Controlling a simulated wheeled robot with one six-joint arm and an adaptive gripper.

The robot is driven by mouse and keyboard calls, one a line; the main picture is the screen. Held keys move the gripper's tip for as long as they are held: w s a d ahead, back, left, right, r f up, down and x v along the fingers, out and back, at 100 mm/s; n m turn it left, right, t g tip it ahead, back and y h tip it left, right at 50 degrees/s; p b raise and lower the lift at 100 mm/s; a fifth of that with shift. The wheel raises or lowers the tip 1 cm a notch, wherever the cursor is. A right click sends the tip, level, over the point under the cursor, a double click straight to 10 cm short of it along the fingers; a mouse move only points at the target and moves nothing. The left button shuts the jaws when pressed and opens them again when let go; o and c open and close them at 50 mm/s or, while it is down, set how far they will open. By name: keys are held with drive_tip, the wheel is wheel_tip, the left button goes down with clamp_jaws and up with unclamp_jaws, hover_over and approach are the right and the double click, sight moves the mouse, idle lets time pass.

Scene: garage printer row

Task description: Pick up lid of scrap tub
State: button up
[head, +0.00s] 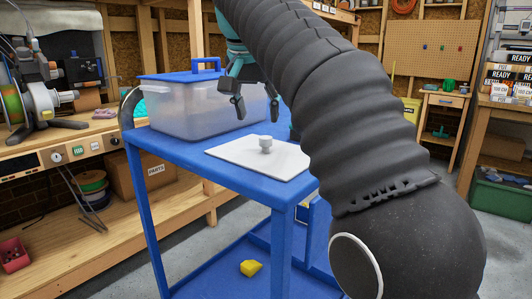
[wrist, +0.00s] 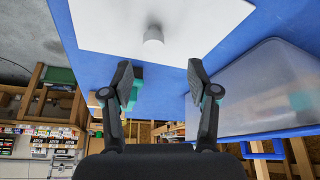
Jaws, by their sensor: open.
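A clear, frosted tub (head: 190,108) stands on the far left part of a blue cart. Its flat blue lid (head: 170,76) rests on top, with a raised blue loop handle (head: 206,62). In the wrist view the tub (wrist: 265,85) is at the right, with the blue handle (wrist: 265,150) at the lower right. My gripper (head: 256,106) is open and empty, pointing down to the right of the tub, apart from the lid. In the wrist view its fingers (wrist: 159,76) are spread, with nothing between them.
A white plate (head: 240,155) with a small grey knob-like piece (head: 265,144) lies on the cart top (head: 190,158), below my gripper. A yellow piece (head: 250,267) is on the lower shelf. A wooden bench (head: 45,150) with a spool machine stands at left.

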sight(265, 138)
drive_tip(key=shift+x, duration=1.4)
drive_tip(key=shift+d+x, duration=0.2)
drive_tip(key=shift+x, duration=1.1)
drive_tip(key=shift+d+x, duration=0.2)
drive_tip(key=shift+x, duration=1.1)
drive_tip(key=shift+s, duration=0.15)
clamp_jaws()
